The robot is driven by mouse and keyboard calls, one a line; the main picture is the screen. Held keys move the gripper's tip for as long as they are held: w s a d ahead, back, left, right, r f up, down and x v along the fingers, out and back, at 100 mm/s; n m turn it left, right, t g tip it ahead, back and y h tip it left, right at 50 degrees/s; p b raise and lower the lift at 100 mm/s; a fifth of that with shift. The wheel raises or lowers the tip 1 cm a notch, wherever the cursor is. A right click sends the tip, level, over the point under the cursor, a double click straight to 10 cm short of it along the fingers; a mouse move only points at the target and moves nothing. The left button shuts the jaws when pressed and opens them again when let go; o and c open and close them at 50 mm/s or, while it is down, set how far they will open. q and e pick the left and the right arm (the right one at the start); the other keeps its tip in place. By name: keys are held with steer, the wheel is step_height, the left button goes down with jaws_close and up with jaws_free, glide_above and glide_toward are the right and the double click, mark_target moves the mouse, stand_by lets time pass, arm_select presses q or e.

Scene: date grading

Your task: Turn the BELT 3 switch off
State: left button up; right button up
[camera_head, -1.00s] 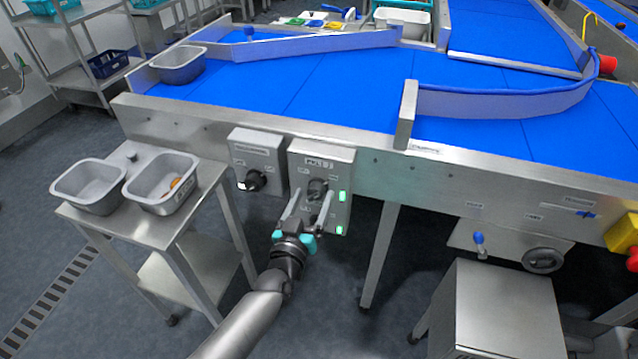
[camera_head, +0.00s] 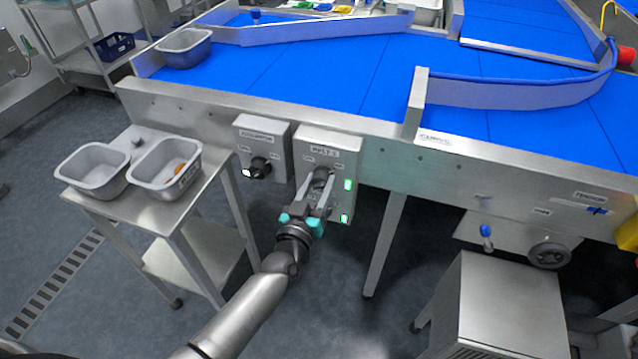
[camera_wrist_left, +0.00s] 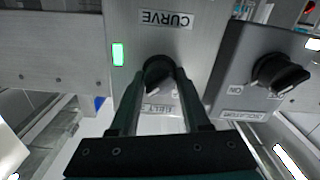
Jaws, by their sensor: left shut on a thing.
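The BELT 3 switch is a black rotary knob (camera_head: 320,176) under the BELT 3 label on a grey control box (camera_head: 345,150). In the left wrist view, which is upside down, the knob (camera_wrist_left: 158,72) sits between the BELT label and the CURVE label. My left gripper (camera_head: 316,190) reaches it from the front, and its two fingers (camera_wrist_left: 161,75) are shut on the knob from both sides. The upper green lamp (camera_head: 348,185) and lower green lamp (camera_head: 344,218) are lit. My right gripper is not in view.
A second box with a black knob (camera_head: 258,167) stands close left of the control box. A side table (camera_head: 212,165) with two grey tubs is farther left. The blue conveyor (camera_head: 300,85) runs above. The floor in front of the boxes is open.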

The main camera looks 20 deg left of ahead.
arm_select(q)
jaws_close()
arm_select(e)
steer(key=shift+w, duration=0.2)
